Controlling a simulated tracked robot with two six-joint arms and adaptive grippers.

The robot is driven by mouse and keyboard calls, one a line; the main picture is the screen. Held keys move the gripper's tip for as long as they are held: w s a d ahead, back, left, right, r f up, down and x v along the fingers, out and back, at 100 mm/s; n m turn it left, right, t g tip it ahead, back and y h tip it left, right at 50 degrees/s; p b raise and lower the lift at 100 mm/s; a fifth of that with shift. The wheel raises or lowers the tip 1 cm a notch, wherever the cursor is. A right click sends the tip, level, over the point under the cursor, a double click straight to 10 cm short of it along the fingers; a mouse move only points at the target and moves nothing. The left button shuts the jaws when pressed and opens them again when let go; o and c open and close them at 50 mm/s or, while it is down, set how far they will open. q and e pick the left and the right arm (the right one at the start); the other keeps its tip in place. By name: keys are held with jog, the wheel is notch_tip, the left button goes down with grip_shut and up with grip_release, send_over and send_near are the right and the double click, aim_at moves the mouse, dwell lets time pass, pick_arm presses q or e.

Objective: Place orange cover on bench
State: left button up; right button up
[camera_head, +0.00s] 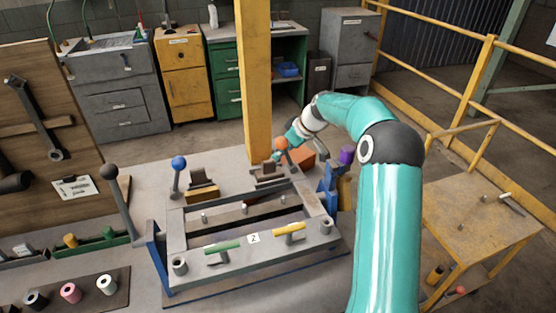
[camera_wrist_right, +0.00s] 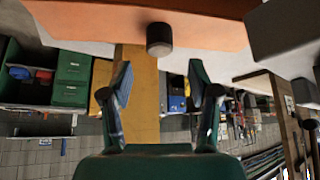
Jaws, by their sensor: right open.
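The orange cover (camera_head: 302,155) sits at the back of the grey bench (camera_head: 140,185), behind the metal fixture and partly hidden by my right arm. In the right wrist view, a broad orange surface (camera_wrist_right: 95,22) with a dark round knob (camera_wrist_right: 160,38) fills the top; it looks like the cover. My right gripper (camera_head: 277,156) is small and partly hidden in the head view, close to the cover's left side. In the wrist view its two fingers (camera_wrist_right: 160,85) are spread, with nothing between them and the knob beyond their tips. My left gripper is not in view.
The metal fixture (camera_head: 258,239) takes up the middle of the bench. A yellow post (camera_head: 255,80) rises behind. Coloured cylinders lie at front left.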

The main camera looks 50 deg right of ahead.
jog(key=v, duration=0.5)
jog(key=shift+s+r+b, duration=0.1)
jog(key=shift+r+b, duration=0.1)
jog(key=shift+b, duration=0.1)
jog(key=shift+f, duration=0.15)
